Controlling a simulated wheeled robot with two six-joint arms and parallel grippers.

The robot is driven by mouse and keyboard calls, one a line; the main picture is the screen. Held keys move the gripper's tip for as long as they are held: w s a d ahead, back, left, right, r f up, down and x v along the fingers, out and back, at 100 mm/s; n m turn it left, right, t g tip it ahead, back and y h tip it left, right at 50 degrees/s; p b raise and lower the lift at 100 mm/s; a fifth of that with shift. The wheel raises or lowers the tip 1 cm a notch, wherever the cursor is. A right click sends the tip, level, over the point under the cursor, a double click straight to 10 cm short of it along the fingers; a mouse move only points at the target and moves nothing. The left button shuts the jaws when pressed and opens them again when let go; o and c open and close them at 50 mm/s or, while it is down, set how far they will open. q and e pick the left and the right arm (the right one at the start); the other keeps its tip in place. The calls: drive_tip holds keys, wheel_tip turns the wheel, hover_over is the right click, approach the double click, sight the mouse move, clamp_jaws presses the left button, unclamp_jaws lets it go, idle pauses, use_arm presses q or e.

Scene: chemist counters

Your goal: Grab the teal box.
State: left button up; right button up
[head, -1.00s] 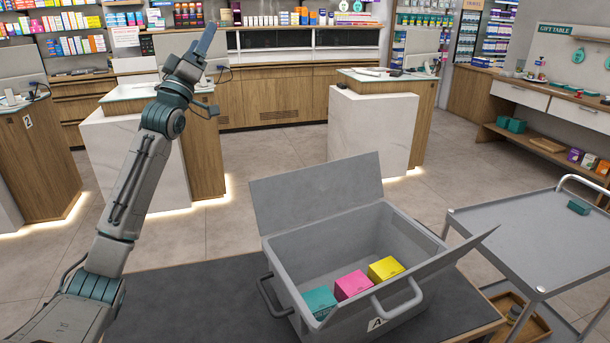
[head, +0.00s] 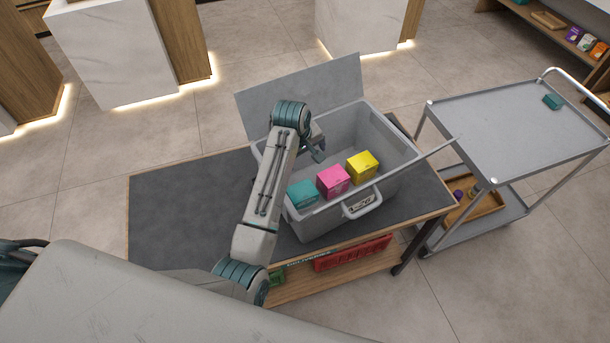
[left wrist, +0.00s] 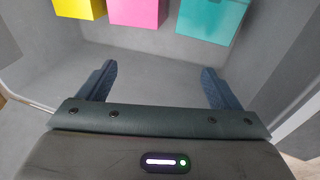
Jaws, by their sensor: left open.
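The teal box (head: 301,193) sits in the grey crate (head: 386,187), at the left end of a row with a pink box (head: 333,181) and a yellow box (head: 362,166). My left gripper (head: 318,152) reaches down into the crate, partly hidden by its own arm. In the left wrist view the open gripper (left wrist: 160,82) has nothing between its fingers. There the teal box (left wrist: 212,16) is at the top right, beyond the right finger and apart from it. The pink box (left wrist: 138,12) is at the top middle. My right gripper is not in view.
The crate's raised flap (head: 300,92) stands behind it, and another flap leans out on the right. The crate rests on a dark-topped table (head: 175,205) with free room at left. A metal cart (head: 500,120) holding a small teal item (head: 552,102) stands at right.

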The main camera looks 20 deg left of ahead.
sight(302, 191)
use_arm(q)
drive_tip(key=s+g, duration=0.1)
drive_tip(key=s+f+g, duration=0.1)
drive_tip(key=s, duration=0.1)
drive_tip(key=s+f+g+y+p, duration=0.1)
drive_tip(key=s, duration=0.1)
drive_tip(key=shift+s+d+m, duration=0.25)
drive_tip(key=shift+d+m, duration=0.05)
drive_tip(key=shift+d, duration=0.05)
wheel_tip(302, 191, down, 5)
drive_tip(key=shift+a+r+p, duration=0.1)
drive_tip(key=shift+p, duration=0.5)
drive_tip(key=shift+f, duration=0.25)
drive_tip(key=shift+f+p, duration=0.5)
drive_tip(key=shift+f, duration=0.05)
drive_tip(key=f, duration=0.1)
drive_tip(key=f+p, duration=0.1)
drive_tip(key=f, duration=0.1)
drive_tip(key=shift+w+a+f, duration=0.1)
drive_tip(key=shift+w+f, duration=0.05)
drive_tip(key=shift+w, duration=0.05)
drive_tip(key=shift+f, duration=0.45)
drive_tip(key=c, duration=0.8)
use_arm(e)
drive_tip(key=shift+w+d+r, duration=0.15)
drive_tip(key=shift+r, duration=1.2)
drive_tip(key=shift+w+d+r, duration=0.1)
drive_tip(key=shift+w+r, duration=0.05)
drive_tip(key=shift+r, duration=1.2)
